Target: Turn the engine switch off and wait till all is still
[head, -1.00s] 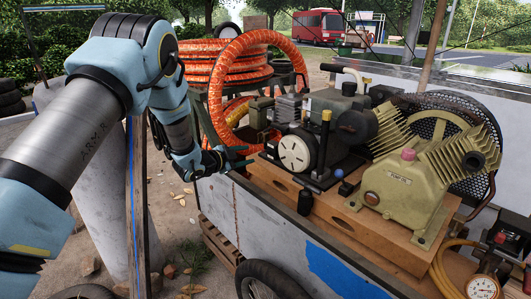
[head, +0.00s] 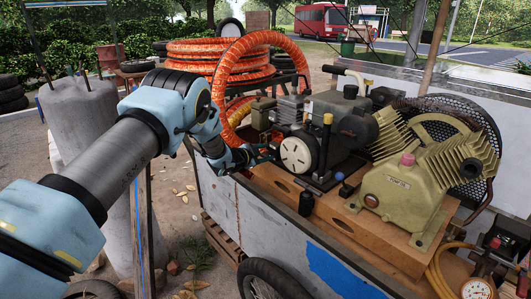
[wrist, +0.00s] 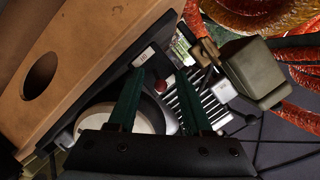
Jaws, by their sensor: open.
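The engine (head: 330,125) sits on the wooden board of the cart, its round cream cover (head: 295,154) facing me. My gripper (head: 268,151) is open at the engine's left side, close by the cover. In the wrist view its two green fingers (wrist: 160,76) are apart with nothing held. A small red knob (wrist: 160,87) shows between the fingertips, beside a pale label plate (wrist: 143,57); it may be the engine switch. I cannot tell its position or whether the fingers touch it. The switch is not clear in the head view.
The olive compressor (head: 405,195) stands on the board at the right, with a meshed flywheel (head: 475,125) behind. A coiled orange hose (head: 205,62) is behind my gripper. An olive box (wrist: 250,70) is near the right finger. A gauge (head: 478,289) is at lower right.

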